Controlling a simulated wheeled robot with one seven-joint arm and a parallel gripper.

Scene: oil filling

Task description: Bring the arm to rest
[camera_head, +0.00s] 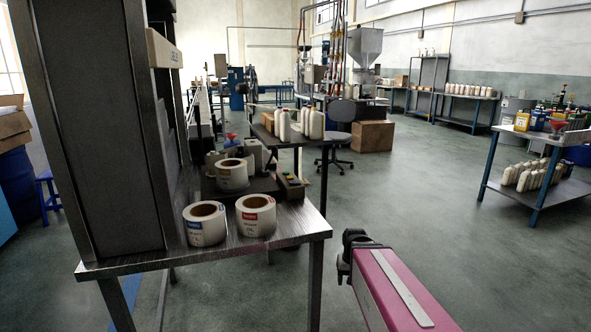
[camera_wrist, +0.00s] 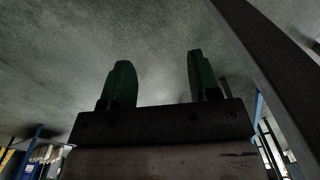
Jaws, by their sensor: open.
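My gripper (camera_wrist: 160,85) shows in the wrist view with its two dark green fingers apart and nothing between them. Grey floor lies behind the fingers. In the head view my magenta arm (camera_head: 380,290) reaches in from the lower right, beside the right end of a metal table (camera_head: 290,222). The gripper's fingers cannot be made out in the head view.
Label rolls (camera_head: 206,223) stand on the metal table, close to my arm. A dark cabinet (camera_head: 92,110) rises at the left. A rack with white bottles (camera_head: 527,176) stands at the right. An office chair (camera_head: 340,135) is farther back. Open floor (camera_head: 430,190) lies between.

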